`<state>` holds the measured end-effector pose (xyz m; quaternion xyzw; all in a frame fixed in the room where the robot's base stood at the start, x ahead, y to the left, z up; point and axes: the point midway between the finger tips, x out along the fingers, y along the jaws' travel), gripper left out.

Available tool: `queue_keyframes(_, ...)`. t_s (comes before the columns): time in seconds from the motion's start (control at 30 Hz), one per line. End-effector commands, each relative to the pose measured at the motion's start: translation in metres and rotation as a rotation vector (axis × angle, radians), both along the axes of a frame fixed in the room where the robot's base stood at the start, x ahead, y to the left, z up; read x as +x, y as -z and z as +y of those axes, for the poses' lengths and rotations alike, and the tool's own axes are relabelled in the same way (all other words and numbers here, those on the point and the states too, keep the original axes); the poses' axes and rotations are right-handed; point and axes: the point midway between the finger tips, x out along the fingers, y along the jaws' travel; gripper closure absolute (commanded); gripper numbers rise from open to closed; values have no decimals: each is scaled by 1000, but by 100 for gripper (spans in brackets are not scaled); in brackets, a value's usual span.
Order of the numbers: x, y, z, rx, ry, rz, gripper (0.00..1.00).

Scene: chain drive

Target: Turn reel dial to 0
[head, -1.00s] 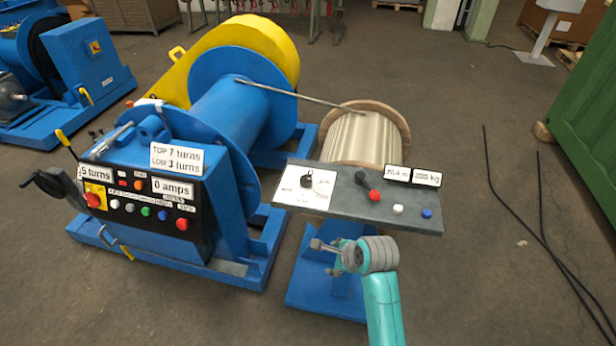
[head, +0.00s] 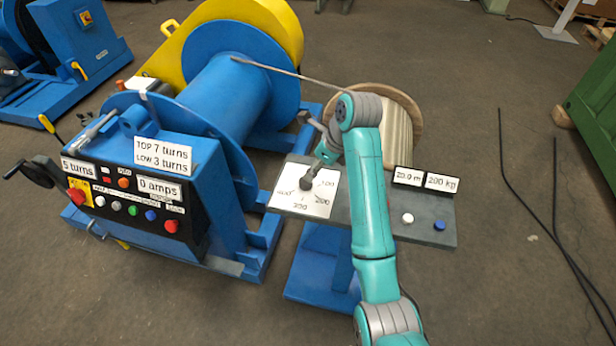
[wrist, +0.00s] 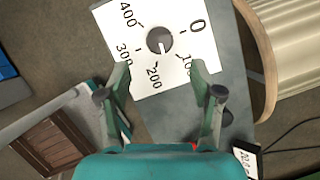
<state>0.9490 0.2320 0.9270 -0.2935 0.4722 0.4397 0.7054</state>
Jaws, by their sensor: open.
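The reel dial is a dark round knob (head: 306,184) on a white scale plate (head: 283,200) at the left end of the grey control panel. In the wrist view the knob (wrist: 160,40) has a pale pointer line, which points down toward the 200 mark. The 0 mark is at the plate's upper right. My gripper (head: 320,160) is above the plate. In the wrist view my gripper (wrist: 160,73) is open and empty, its two fingers apart below the knob in the picture. I cannot tell its height over the knob.
A wooden reel (head: 402,125) stands behind. My arm hides the panel's middle.

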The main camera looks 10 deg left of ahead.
Motion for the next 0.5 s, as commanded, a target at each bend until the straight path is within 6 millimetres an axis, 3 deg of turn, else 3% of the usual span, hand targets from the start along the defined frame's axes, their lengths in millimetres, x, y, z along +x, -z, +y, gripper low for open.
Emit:
queue_keyframes(0.3, 9, 53, 20, 0, -2, 2, 35)
queue_keyframes(0.5, 13, 72, 27, 1, -2, -1, 35)
